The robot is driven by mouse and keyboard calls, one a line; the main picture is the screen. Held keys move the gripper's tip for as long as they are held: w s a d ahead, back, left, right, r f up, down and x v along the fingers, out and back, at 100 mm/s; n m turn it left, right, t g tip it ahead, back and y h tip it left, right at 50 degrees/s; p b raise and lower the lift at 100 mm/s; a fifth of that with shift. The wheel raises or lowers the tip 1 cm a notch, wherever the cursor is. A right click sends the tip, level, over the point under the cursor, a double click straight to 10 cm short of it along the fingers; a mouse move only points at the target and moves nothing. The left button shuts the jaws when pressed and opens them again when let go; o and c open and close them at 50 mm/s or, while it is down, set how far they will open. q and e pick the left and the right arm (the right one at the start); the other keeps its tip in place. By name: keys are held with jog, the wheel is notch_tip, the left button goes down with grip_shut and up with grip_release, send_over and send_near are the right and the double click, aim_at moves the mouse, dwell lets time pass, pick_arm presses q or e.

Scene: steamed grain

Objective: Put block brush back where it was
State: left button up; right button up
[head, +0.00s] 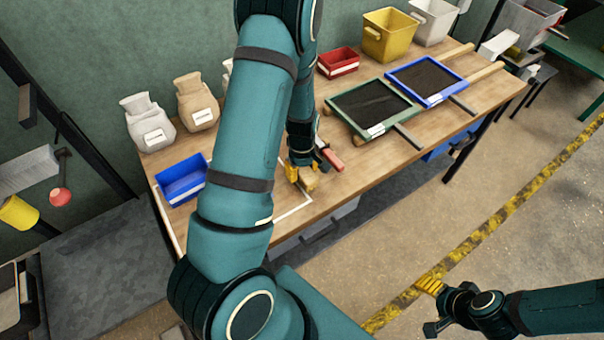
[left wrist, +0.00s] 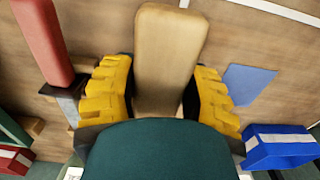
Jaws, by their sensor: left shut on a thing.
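The block brush (head: 308,182), a light wooden block, is at the front of the wooden table. My left gripper (head: 299,174) is shut on it. In the left wrist view the long block (left wrist: 166,55) lies between the two yellow fingers (left wrist: 160,95). Its bristles are hidden, and I cannot tell whether it touches the table. A white outline (head: 293,213) is marked on the table just in front and to the left. My right gripper (head: 432,284) hangs over the floor, away from the table; its finger opening is unclear.
A red-handled tool (head: 332,158) lies close beside the brush. A blue bin (head: 181,180) stands left, with bags (head: 150,125) behind it. Green-framed (head: 370,107) and blue-framed (head: 427,80) trays, a red bin (head: 338,62) and a yellow bin (head: 390,35) stand right.

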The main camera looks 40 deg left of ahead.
pick_arm(q)
jog(key=shift+f, duration=0.95)
jog(key=shift+r, duration=0.1)
jog(key=shift+f, duration=0.2)
jog(key=o, duration=1.1)
